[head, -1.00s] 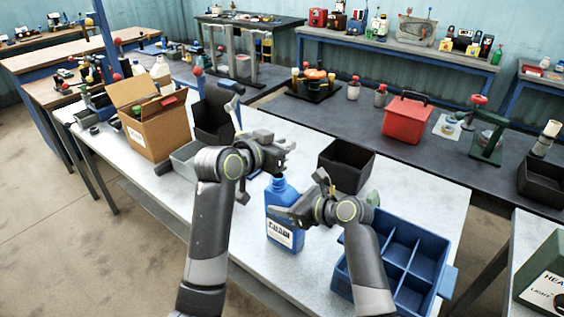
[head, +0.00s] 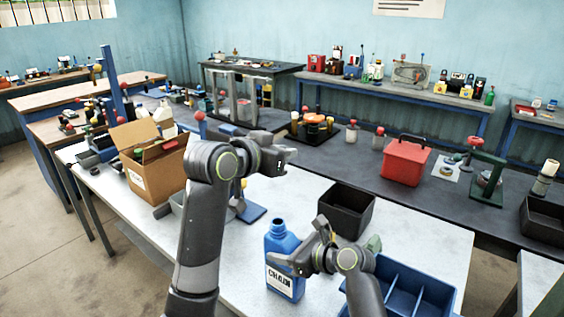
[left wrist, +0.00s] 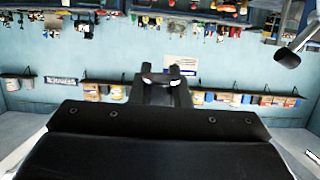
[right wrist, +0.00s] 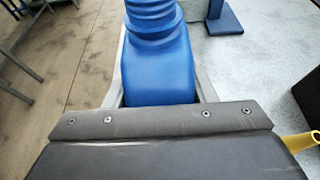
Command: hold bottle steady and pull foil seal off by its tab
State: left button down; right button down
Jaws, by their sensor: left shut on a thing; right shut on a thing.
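The blue bottle (head: 284,248) with a white label stands upright on the white table, and its neck is uncovered at the top. My right gripper (head: 285,264) is shut on its body from the right. The bottle's shoulder and ridged neck fill the middle of the right wrist view (right wrist: 158,62). My left gripper (head: 284,157) is above the bottle, clear of its neck. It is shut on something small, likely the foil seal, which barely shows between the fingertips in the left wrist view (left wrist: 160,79). The tab cannot be made out.
A blue divided crate (head: 405,292) stands right of the bottle. A black bin (head: 346,209) is behind it. An open cardboard box (head: 152,160) stands at the left, with a flat blue piece (head: 252,213) nearer. A red box (head: 406,161) is on the dark bench behind.

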pick_arm(q)
jog(key=shift+r, duration=0.75)
pick_arm(e)
jog(key=c, duration=0.5)
grip_release()
jog(key=shift+d, duration=0.1)
